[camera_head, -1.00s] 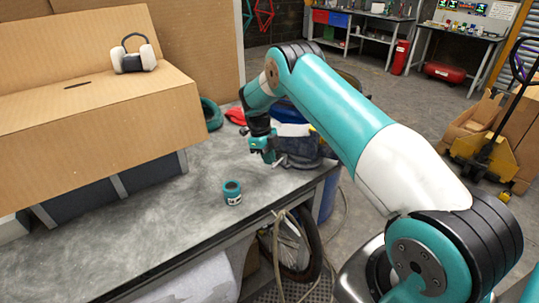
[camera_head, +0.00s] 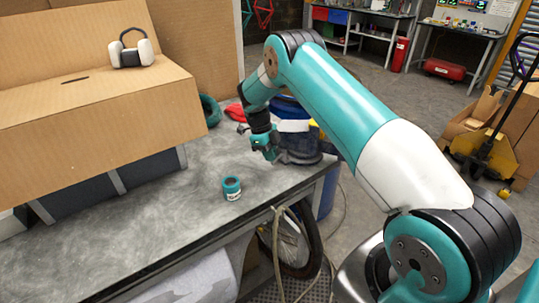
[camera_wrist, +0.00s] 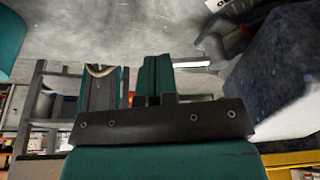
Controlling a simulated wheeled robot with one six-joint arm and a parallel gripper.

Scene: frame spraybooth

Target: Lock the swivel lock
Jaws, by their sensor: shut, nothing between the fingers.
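I cannot clearly make out the swivel lock in either view. My gripper (camera_head: 276,157) hangs low over the right end of the grey bench (camera_head: 165,215), beside a dark blue object (camera_head: 304,146) with a white band. In the wrist view my gripper (camera_wrist: 157,62) shows its teal fingers together and empty. A dark blue rounded body (camera_wrist: 275,70) fills the right of that view, with a grey lever-like part (camera_wrist: 212,50) to the left of it; I cannot tell whether this is the lock. Contact between fingers and object cannot be judged.
A small teal jar (camera_head: 231,187) stands on the bench, left of my gripper. A large cardboard box (camera_head: 90,120) with headphones (camera_head: 131,50) on it takes up the bench's left side. A red item (camera_head: 235,112) lies behind my gripper.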

